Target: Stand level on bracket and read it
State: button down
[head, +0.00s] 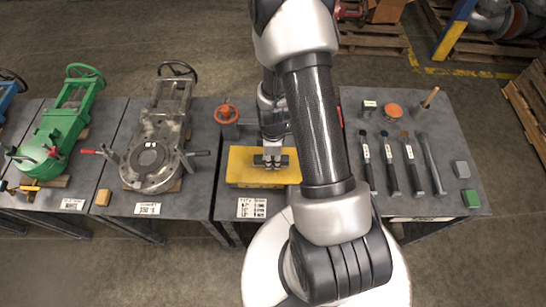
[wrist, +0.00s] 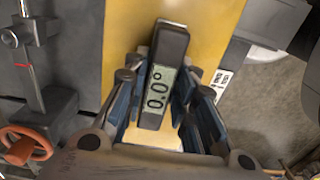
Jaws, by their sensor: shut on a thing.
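The level (wrist: 160,75) is a small dark box with a lit display that reads 0.0° in the wrist view. It lies over the yellow bracket (wrist: 210,30), apparently resting on its top; the contact itself is hidden. The bracket (head: 242,167) sits on the middle bench in the head view, its flat top facing up. My gripper (wrist: 165,92) is shut on the level, with one finger on each side. In the head view my gripper (head: 270,160) is low over the bracket, and the level is hard to make out there.
A height gauge with an orange wheel (head: 227,113) stands behind the bracket. A label card (head: 252,208) is at the bench's front edge.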

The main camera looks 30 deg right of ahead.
jog(key=shift+f+b, duration=0.35)
jog(key=shift+f, duration=0.05)
jog(key=c, duration=1.2)
grip_release()
jog(key=shift+c, duration=0.2)
jog(key=shift+r, duration=0.1)
notch_tip(320, 180, up, 12)
jog(key=shift+r, duration=0.1)
notch_tip(320, 180, up, 7)
jog(key=m+t, duration=0.1)
jog(key=m, duration=0.1)
send_over(273, 158)
jog(key=a, duration=0.2)
jog(key=s+a+r+m+t, duration=0.1)
jog(key=s+a+r+m, duration=0.2)
jog(key=r, duration=0.4)
jog(key=s+a+r+m+t, duration=0.1)
jog(key=s+a+r+m, duration=0.25)
jog(key=r, duration=0.35)
jog(key=s+a+r+m+t, duration=0.1)
jog(key=s+a+r+m, duration=0.1)
jog(key=s+r, duration=0.2)
jog(key=s, duration=0.2)
jog(key=shift+s+a+r+m+t, duration=0.25)
jog(key=shift+s+a+m+t, duration=0.05)
jog(key=shift+s+m, duration=0.05)
